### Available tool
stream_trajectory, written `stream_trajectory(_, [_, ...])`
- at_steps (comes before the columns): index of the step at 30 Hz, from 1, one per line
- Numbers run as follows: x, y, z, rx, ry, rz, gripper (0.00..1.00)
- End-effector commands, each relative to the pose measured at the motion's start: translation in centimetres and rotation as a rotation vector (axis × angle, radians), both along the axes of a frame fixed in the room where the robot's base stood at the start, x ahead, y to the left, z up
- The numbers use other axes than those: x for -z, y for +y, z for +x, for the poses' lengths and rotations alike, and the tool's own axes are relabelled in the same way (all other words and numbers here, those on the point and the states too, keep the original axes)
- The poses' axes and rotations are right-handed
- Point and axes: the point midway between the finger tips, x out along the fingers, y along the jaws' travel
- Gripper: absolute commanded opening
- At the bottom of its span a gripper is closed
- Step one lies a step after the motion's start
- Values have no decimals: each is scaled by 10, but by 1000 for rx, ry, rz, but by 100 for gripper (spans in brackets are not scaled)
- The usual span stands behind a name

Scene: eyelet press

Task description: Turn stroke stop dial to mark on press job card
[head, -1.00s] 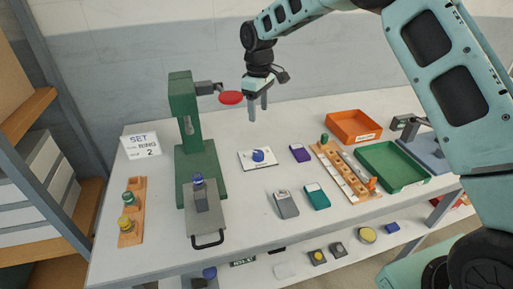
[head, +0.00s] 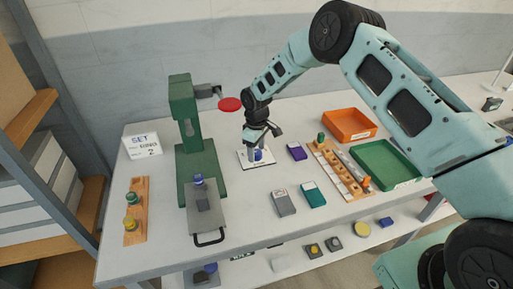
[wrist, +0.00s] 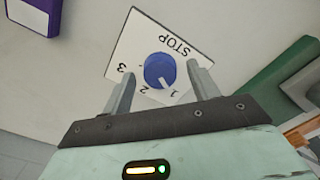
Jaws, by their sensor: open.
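The stroke stop dial is a blue round knob (wrist: 159,69) on a white plate (wrist: 139,36) marked STOP, 1, 2 and 3. Its white pointer line is near the 1 in the wrist view. The plate lies on the table and also shows in the head view (head: 244,160). My gripper (wrist: 160,73) is open, with one finger on each side of the knob and gaps visible between. In the head view my gripper (head: 256,149) is down over the dial and partly hides it. The job card (head: 142,146) stands at the table's left back and reads SET, RING, 2; its middle line is small.
The green press (head: 188,125), with a red disc (head: 230,104) on an arm, stands left of the dial. A purple block (head: 297,152) is close on the right. Grey (head: 283,202) and teal (head: 313,194) devices lie in front. Orange (head: 348,125) and green (head: 388,165) trays are further right.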

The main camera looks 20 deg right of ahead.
Motion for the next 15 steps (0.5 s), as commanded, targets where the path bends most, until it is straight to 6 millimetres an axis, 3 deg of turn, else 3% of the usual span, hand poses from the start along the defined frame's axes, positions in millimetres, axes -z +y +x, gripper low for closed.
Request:
stream_trajectory(9, [2,0,0,0,0,0,57])
stream_trajectory(13, [2,0,0,0,0,0,21])
stream_trajectory(15, [2,0,0,0,0,0,15])
